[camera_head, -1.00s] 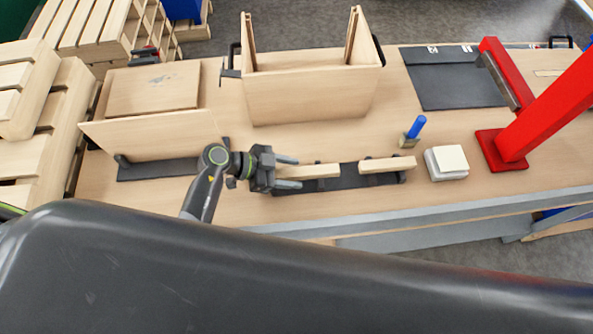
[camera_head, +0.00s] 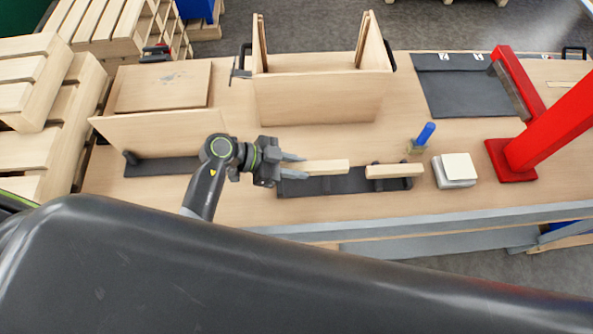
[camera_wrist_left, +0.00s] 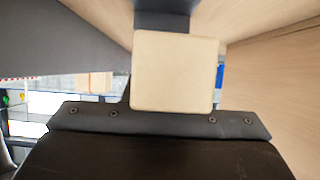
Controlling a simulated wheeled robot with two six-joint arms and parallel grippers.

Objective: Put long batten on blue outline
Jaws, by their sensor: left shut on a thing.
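My left gripper (camera_head: 292,165) is shut on the near end of a pale wooden batten (camera_head: 328,167), which points to the right above the left part of a black rack (camera_head: 340,184). The batten's square end also shows in the left wrist view (camera_wrist_left: 175,72). Its left end is hidden by the fingers in the head view. A second pale batten (camera_head: 394,171) rests on the right part of the rack. I cannot tell from the visible parts which batten is longer. No blue outline can be made out. My right gripper is not in view.
A blue-handled tool (camera_head: 425,134) and a white block (camera_head: 457,168) stand right of the rack. An open wooden box (camera_head: 318,98) stands behind; a wooden panel (camera_head: 160,135) is at left.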

